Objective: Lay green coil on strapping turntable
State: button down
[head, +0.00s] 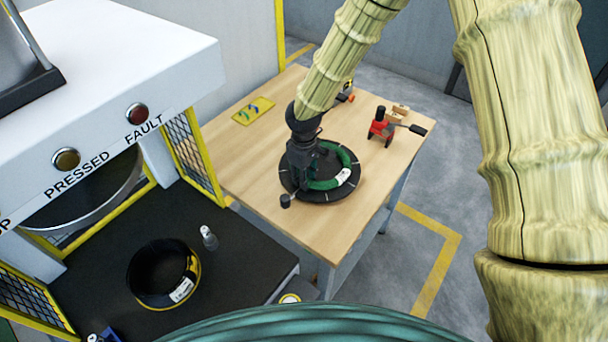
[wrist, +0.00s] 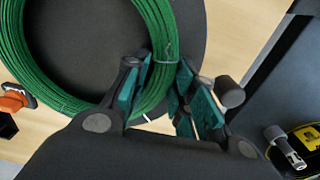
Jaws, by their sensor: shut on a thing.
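The green coil (head: 348,157) is over the round black turntable (head: 352,189) on the wooden table. It looks flat and a little off centre on the disc; whether it rests fully on it I cannot tell. A white label shows on the coil. My gripper (head: 307,180) points down at the coil's left side and hides part of it. In the wrist view my gripper (wrist: 166,72) has its fingers on either side of the bundle of the green coil (wrist: 158,30), shut on it. The dark turntable disc (wrist: 198,40) shows beneath.
A black coil (head: 136,275) and a small bottle (head: 209,238) are on the press's dark platform. The table's front is clear.

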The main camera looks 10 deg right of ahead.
jog(key=c, duration=1.2)
grip_release()
jog(key=shift+r+b, duration=1.55)
jog(key=shift+r, duration=4.45)
